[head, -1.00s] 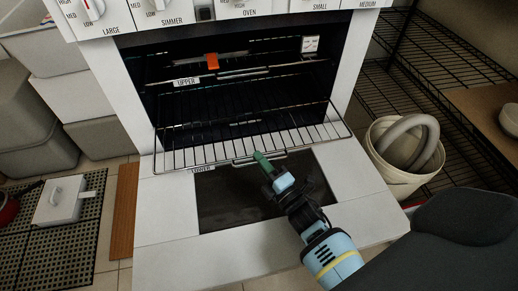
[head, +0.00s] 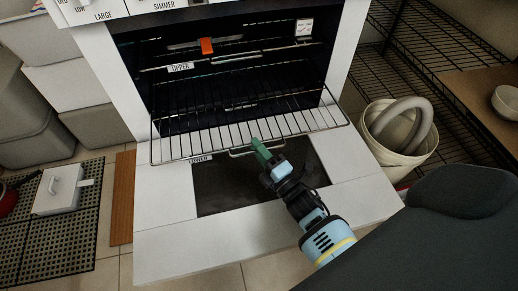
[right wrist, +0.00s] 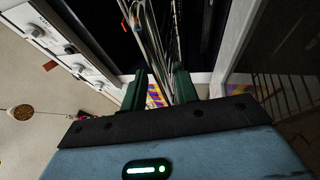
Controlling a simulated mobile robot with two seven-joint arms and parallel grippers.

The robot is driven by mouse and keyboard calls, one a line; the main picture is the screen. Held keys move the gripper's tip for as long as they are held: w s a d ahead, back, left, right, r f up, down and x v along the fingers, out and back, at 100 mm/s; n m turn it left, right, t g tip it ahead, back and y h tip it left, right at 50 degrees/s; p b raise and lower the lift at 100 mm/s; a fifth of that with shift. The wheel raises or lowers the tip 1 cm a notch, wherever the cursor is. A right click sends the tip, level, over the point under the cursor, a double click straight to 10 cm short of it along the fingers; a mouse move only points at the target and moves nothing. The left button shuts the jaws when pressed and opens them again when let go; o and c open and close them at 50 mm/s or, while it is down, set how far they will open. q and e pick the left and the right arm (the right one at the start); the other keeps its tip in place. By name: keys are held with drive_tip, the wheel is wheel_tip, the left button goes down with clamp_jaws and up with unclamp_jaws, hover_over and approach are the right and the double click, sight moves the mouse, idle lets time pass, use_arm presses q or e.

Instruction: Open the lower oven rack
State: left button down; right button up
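The lower oven rack (head: 225,136), a wire grid, is slid partly out of the oven over the lowered door. Its front handle (head: 242,153) hangs near the white LOWER label (head: 200,159). My right gripper (head: 260,150) has its green fingertips at this handle. In the right wrist view, the two green fingers (right wrist: 160,88) stand apart with a gap between them. The rack's wires (right wrist: 150,35) run up beyond this gap. Whether the fingers touch the handle is hard to see. My left gripper is out of view.
The open oven door (head: 165,215) reaches out below the rack. The upper rack (head: 240,57), with an orange clip (head: 207,46), is inside. A white bin (head: 373,145) and black wire shelving (head: 385,60) stand to the right. Grey crates (head: 88,124) are stacked to the left.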

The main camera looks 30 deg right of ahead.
drive_tip(key=a+p+v, duration=0.1)
drive_tip(key=v, duration=0.6)
drive_tip(key=shift+s+d, duration=0.4)
drive_tip(key=shift+d, duration=0.15)
drive_tip(key=shift+f, duration=0.1)
